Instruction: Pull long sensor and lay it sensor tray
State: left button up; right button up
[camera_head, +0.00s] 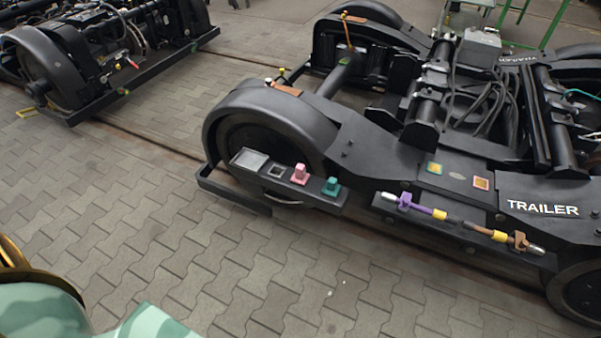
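A long rod-shaped piece (440,214), which looks like the long sensor, lies along a dark ledge (385,207) on the near side of the trailer bogie. It has silver ends, purple and brown holders and yellow bands. To its left, a black shelf (318,196) on the bogie's side carries a pink plug-like piece (300,174), a teal one (331,187) and a square pale-topped recess (249,160). I cannot tell which part is the sensor tray. Neither of my grippers shows.
The trailer bogie (375,155), with wheels and cables, fills the right side. A second bogie (65,60) stands at the upper left. Grey paving (190,215) in front is clear. A green frame (515,22) stands at the upper right.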

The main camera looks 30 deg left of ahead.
aim_at(299, 171)
jog(key=j+z, duration=0.2)
jog(key=z, duration=0.15)
jog(key=j+z, duration=0.2)
jog(key=z, duration=0.2)
jog(key=j+z, duration=0.45)
jog(key=j, duration=0.3)
jog(key=k+j+z, duration=0.1)
jog(key=j, duration=0.3)
jog(key=k+j+z, duration=0.1)
jog(key=j, duration=0.3)
jog(key=k+j+z, duration=0.1)
jog(key=j, duration=0.3)
jog(key=k+j+z, duration=0.15)
jog(key=j, duration=0.2)
jog(key=k+j+z, duration=0.1)
jog(key=j, duration=0.3)
jog(key=k+j, duration=0.15)
jog(key=j, duration=0.25)
jog(key=k+j, duration=0.15)
jog(key=j, duration=0.25)
